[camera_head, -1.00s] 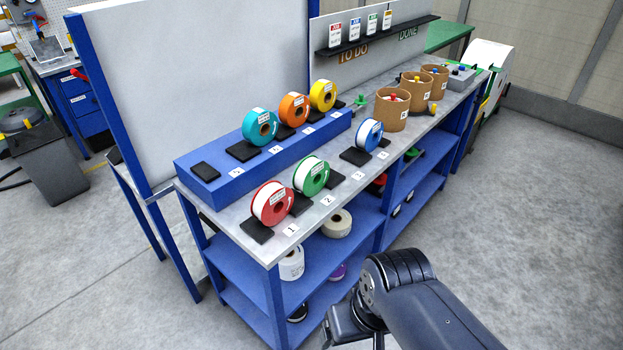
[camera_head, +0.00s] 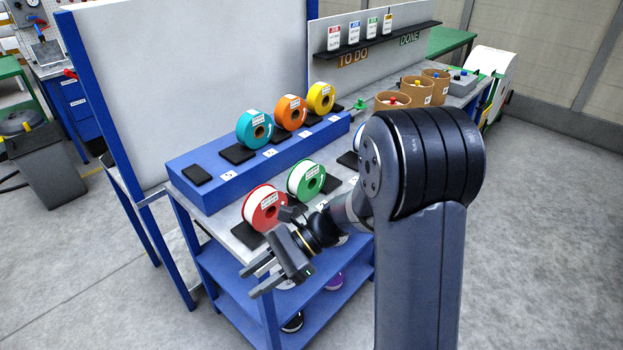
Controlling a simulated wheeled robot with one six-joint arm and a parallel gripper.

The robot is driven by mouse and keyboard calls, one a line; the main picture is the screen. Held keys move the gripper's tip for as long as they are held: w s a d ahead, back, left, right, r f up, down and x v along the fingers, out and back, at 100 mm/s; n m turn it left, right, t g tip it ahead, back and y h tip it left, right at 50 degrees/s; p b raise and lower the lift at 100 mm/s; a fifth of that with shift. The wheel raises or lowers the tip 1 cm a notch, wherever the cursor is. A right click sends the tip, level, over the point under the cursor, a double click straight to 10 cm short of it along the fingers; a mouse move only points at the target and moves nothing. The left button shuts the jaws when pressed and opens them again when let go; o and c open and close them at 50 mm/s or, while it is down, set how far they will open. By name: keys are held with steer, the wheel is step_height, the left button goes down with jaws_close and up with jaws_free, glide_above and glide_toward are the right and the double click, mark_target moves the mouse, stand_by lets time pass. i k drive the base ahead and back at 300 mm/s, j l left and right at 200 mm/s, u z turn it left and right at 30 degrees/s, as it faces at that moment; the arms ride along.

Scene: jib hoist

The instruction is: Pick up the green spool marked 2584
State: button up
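The green spool (camera_head: 307,179) stands upright on a black holder on the workbench's front row, behind the red spool. A white label shows on its face, but its number is too small to read. My gripper (camera_head: 251,282) is in front of the bench's near corner, left of and lower in the picture than the green spool, and apart from it. Its two fingers are spread, with nothing visible between them. My arm crosses the picture just right of the green spool and hides part of the bench.
The red spool (camera_head: 265,209) stands close beside the green one, near my wrist. Teal (camera_head: 254,130), orange (camera_head: 290,112) and yellow (camera_head: 320,98) spools stand on the raised blue shelf (camera_head: 215,183). Cardboard tubs (camera_head: 392,102) stand farther back. Open floor lies right of the bench.

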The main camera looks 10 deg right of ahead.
mark_target(306, 178)
steer(key=i+l, duration=0.15)
steer(key=l, duration=0.2)
steer(key=i+l+u, duration=0.15)
steer(key=l, duration=0.2)
steer(key=i+l, duration=0.15)
steer(key=l, duration=0.2)
steer(key=i+l+u, duration=0.15)
steer(key=l, duration=0.2)
steer(key=i+l, duration=0.1)
steer(key=l, duration=0.3)
steer(key=i+l+u, duration=0.2)
steer(key=i, duration=0.25)
steer(key=i+l+u, duration=0.15)
steer(key=i, duration=0.3)
steer(key=i+l, duration=0.05)
steer(key=l, duration=0.05)
